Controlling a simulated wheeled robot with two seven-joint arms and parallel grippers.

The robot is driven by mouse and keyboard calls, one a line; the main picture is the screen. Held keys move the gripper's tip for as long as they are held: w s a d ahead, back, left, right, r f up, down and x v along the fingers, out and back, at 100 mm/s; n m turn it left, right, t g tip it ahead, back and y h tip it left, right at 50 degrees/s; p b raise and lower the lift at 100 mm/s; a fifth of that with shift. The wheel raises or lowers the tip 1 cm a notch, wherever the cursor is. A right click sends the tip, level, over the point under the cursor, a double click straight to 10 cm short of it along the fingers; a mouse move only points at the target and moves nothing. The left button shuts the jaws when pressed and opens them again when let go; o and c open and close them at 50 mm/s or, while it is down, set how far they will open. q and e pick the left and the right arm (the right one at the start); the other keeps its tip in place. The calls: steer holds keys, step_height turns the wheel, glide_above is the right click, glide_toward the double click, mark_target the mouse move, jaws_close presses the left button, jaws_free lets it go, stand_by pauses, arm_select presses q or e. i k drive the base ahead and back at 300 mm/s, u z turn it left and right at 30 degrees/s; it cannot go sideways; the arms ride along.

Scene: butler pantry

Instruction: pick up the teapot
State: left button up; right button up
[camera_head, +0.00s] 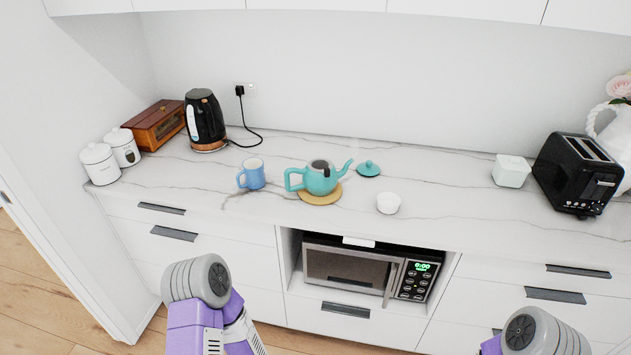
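The teal teapot (320,182) stands upright on a round wooden trivet (320,197) near the middle of the marble counter. Its handle points left and its spout points right. Its top is open, and a teal lid (368,169) lies on the counter to its right. Only purple and grey parts of my two arms show at the bottom of the view, in front of the counter and well apart from the teapot. I see no fingers of either gripper.
A blue mug (252,174) stands close left of the teapot, and a small white bowl (388,203) stands to its right. A black kettle (205,120), wooden box (157,125) and white canisters (100,164) are at left. A white container (511,171) and black toaster (577,174) are at right.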

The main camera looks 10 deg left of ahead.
mark_target(316, 183)
steer(key=k, duration=1.25)
steer(key=u, duration=0.55)
steer(key=i, duration=1.95)
steer(key=z, duration=0.85)
